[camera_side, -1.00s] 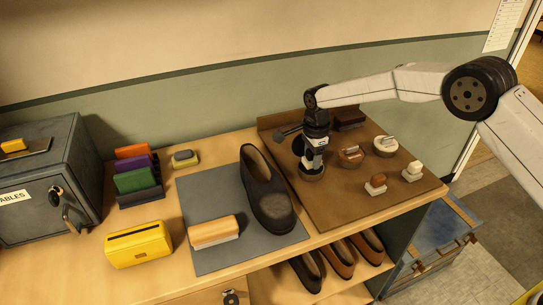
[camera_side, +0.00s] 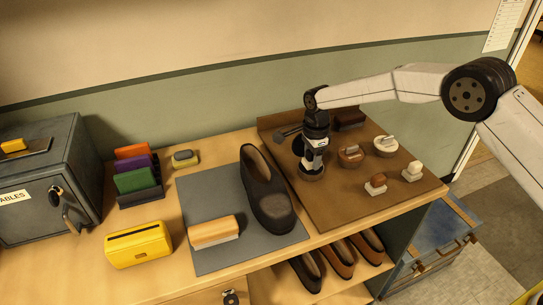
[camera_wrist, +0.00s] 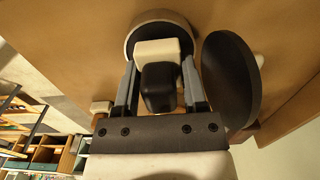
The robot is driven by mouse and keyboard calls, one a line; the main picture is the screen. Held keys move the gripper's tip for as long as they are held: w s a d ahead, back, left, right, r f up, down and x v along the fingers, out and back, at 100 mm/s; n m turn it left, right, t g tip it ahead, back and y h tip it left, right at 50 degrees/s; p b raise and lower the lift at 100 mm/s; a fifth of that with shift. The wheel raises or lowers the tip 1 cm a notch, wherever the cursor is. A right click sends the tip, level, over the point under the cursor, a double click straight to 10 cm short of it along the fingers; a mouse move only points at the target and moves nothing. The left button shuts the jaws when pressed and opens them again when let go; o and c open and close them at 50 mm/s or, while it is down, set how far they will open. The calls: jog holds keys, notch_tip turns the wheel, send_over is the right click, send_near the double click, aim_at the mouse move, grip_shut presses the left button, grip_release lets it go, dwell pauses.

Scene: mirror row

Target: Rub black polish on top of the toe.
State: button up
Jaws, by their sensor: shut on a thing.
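The dark shoe (camera_side: 262,190) lies on the grey mat (camera_side: 205,260), its toe pointing to the front. The top of its toe (camera_side: 279,206) shows a dull, brownish-grey patch. My gripper (camera_side: 313,166) is over a round polish tin (camera_side: 311,176) on the brown board, right of the shoe. In the wrist view my gripper (camera_wrist: 158,85) is shut on a small applicator (camera_wrist: 157,48) with a cream block and a black part. It is over the tin (camera_wrist: 143,22); whether it touches the polish is hidden. A black disc, likely the lid (camera_wrist: 232,80), stands beside it.
The brown board (camera_side: 330,213) also holds a brown tin (camera_side: 351,156), a white tin (camera_side: 386,146) and two small applicators (camera_side: 376,184). A wooden brush (camera_side: 213,232) lies on the mat. A yellow box (camera_side: 138,245) and a cloth rack (camera_side: 140,185) stand left. More shoes (camera_side: 340,258) are below.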

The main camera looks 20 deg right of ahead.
jog(key=shift+f, duration=0.45)
dwell(1.0)
jog(key=shift+r, duration=0.1)
jog(key=shift+r, duration=3.45)
jog(key=shift+d, duration=0.1)
jog(key=shift+s+d+n, duration=0.75)
jog(key=shift+d+n, duration=0.15)
jog(key=shift+n, duration=0.1)
jog(key=s+d+n, duration=0.5)
jog(key=s+n, duration=0.3)
jog(key=s+d+n, duration=0.6)
jog(key=s+n, duration=0.2)
jog(key=s, duration=0.1)
jog(key=shift+s+f, duration=0.15)
jog(key=shift+f, duration=0.25)
